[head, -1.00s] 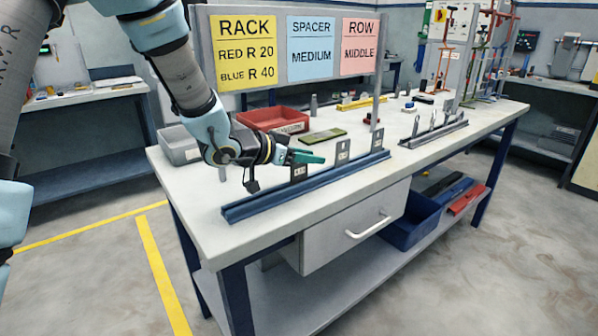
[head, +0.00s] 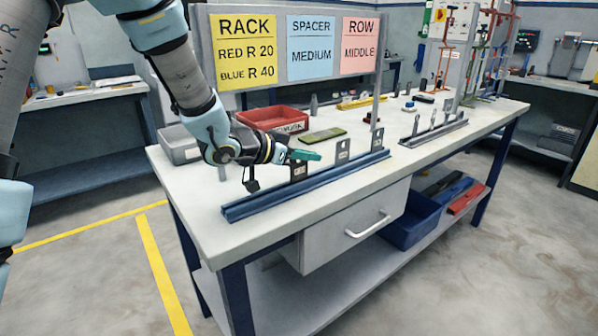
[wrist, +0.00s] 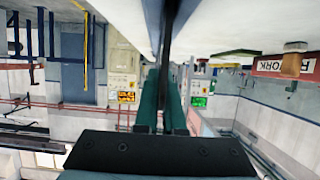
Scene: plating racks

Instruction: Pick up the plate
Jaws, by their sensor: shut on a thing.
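My gripper (head: 304,155), with teal fingers, is shut on the left dark plate (head: 298,170) at its upper part. The plate is upright, has a small pale label, and stands at the blue rack rail (head: 255,206). I cannot tell whether its lower edge is clear of the rail. In the wrist view the teal fingers (wrist: 163,108) close on a thin dark edge, likely this plate (wrist: 167,32). Two more dark plates, one in the middle (head: 342,151) and one at the right (head: 377,138), stand upright along the same rail, apart from my gripper.
A sign board (head: 290,48) stands behind the rail, reading rack, spacer and row. A red bin (head: 270,117), a grey bin (head: 178,146) and a green block (head: 323,136) lie behind. A grey rail (head: 433,133) holds metal pieces at right. The front bench strip is clear.

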